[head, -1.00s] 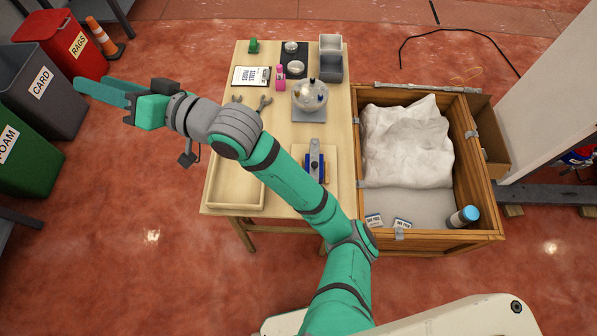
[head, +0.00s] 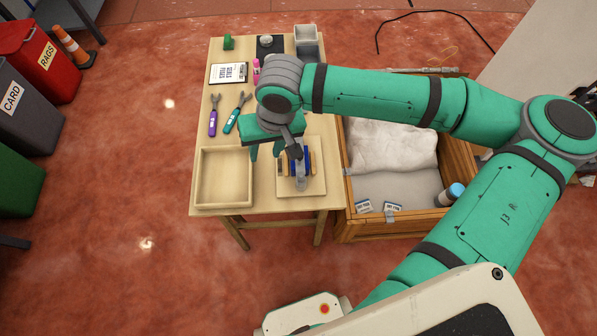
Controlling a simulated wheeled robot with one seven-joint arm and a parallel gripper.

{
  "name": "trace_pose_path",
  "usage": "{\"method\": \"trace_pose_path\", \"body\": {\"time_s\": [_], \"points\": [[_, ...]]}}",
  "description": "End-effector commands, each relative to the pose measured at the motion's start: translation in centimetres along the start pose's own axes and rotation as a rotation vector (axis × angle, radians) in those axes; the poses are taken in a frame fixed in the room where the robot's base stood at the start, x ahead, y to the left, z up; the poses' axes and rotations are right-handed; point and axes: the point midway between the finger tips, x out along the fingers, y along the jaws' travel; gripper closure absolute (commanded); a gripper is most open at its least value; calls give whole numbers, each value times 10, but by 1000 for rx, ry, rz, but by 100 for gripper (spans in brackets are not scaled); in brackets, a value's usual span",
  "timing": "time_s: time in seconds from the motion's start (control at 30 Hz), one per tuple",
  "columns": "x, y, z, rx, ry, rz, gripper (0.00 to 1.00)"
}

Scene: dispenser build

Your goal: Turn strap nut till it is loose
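My gripper (head: 265,151) points down over the front of the wooden table, between the shallow tray and the blue fixture. Two wrenches lie on the table left of my gripper, one with a purple handle (head: 212,122) and one with a teal handle (head: 232,120). I cannot make out the strap nut. The middle right of the table is hidden behind my arm.
An empty shallow tray (head: 198,180) is at the table's front left. A wooden crate (head: 372,228) with white wrapping (head: 390,148) and a blue-capped bottle (head: 451,193) stands at right. A clipboard (head: 229,74) and a pink bottle (head: 256,70) lie farther back.

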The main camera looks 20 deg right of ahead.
Motion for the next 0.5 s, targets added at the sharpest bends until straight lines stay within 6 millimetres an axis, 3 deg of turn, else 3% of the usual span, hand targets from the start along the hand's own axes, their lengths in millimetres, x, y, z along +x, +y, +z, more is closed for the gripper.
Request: {"method": "trace_pose_path", "body": {"time_s": [0.03, 0.1, 0.2, 0.37, 0.5], "points": [[-3, 23, 8, 34, -26, 56, 64], [-7, 46, 18, 74, -59, 112, 64], [-11, 67, 28, 112, -91, 166, 64], [-10, 80, 35, 139, -111, 197, 64], [4, 82, 37, 139, -113, 195, 64]]}}
